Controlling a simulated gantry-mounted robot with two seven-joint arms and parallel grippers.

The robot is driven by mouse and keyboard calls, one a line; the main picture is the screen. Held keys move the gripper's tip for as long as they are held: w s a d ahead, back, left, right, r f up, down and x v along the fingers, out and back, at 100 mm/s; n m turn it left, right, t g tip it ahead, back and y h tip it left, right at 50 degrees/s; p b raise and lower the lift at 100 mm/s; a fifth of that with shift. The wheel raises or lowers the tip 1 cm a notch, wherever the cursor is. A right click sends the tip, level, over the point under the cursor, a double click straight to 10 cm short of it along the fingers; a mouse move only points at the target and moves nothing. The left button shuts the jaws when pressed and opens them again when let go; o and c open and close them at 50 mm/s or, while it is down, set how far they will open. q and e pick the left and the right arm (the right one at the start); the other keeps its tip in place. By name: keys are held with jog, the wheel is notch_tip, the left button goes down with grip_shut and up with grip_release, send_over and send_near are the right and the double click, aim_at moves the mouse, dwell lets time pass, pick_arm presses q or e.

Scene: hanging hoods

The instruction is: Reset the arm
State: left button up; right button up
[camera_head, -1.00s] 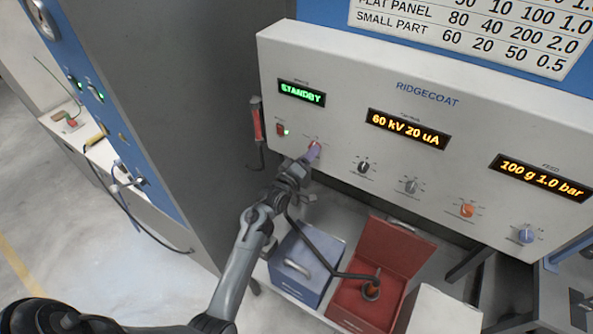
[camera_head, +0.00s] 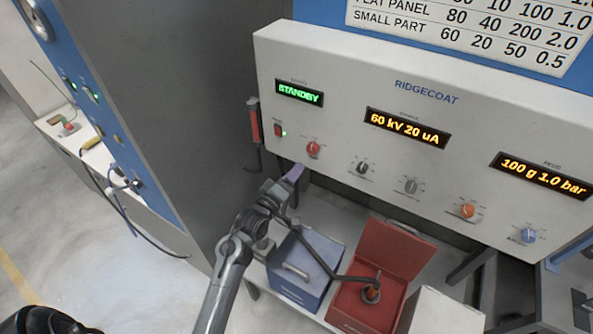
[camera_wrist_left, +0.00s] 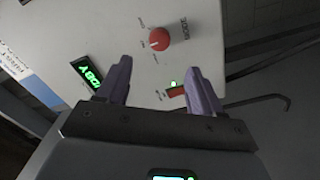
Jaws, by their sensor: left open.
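My left gripper (camera_head: 291,175) is in front of the lower left part of the control panel (camera_head: 340,70), below the red knob (camera_head: 313,148) and apart from it. In the left wrist view its two purple fingers (camera_wrist_left: 160,85) are spread with nothing between them. The red knob also shows in that view (camera_wrist_left: 159,39), beyond the fingertips. The red rocker switch (camera_head: 278,130) with a green light sits left of the knob; the right finger partly covers it in the wrist view. My right gripper is not in view.
Below the panel stand a blue box (camera_head: 306,268) and an open red box (camera_head: 362,305) with a dark hose running into it. A grey cabinet (camera_head: 165,120) stands at the left. A red-handled tool (camera_head: 254,122) hangs beside the panel. The panel displays read STANDBY, 60 kV 20 uA and 100 g 1.0 bar.

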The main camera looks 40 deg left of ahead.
pick_arm(q)
jog(key=s+d+f+m+g+h+p, duration=0.1)
jog(key=s+d+m+g, duration=0.3)
jog(key=s, duration=0.6)
jog(key=s+d+f+m+g+h+p, duration=0.1)
jog(key=s+d+m+g+p, duration=0.3)
jog(key=s+d, duration=0.4)
jog(key=s+d+f+m+g+h+p, duration=0.1)
jog(key=s+d+m+g+p, duration=0.1)
jog(key=s+d+m+g, duration=0.4)
jog(key=s+m, duration=0.2)
jog(key=s, duration=0.3)
jog(key=shift+s+h, duration=0.3)
jog(key=shift+s, duration=0.05)
jog(key=shift+d+f, duration=0.1)
